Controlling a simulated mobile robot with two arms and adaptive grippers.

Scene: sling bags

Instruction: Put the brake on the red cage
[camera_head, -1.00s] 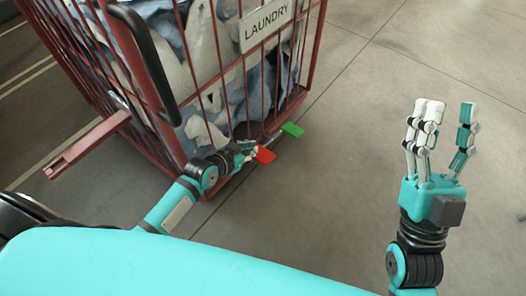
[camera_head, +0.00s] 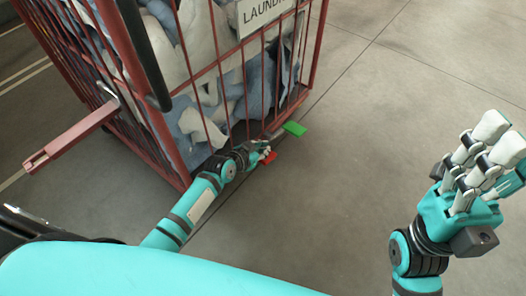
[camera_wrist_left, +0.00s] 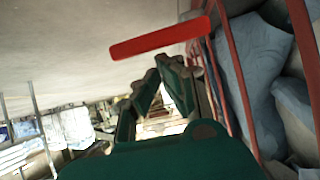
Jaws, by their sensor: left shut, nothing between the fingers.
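The red cage (camera_head: 182,95) is a wire laundry cage filling the upper left of the head view. Low at its near side are a red pedal (camera_head: 270,157) and a green pedal (camera_head: 294,128). My left gripper (camera_head: 265,150) is shut and empty, with its fingertips at the red pedal and partly covering it. In the left wrist view the red pedal (camera_wrist_left: 160,39) lies as a bar just beyond the fingertips (camera_wrist_left: 165,66); I cannot tell whether they touch. My right gripper (camera_head: 500,145) is raised at the right, open and empty, away from the cage.
Blue and white laundry (camera_head: 205,120) fills the cage, below a LAUNDRY sign (camera_head: 262,14). A red bar (camera_head: 70,143) juts out from the cage's left side, and a black handle (camera_head: 145,50) stands at its near corner. The grey floor (camera_head: 400,70) to the right is clear.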

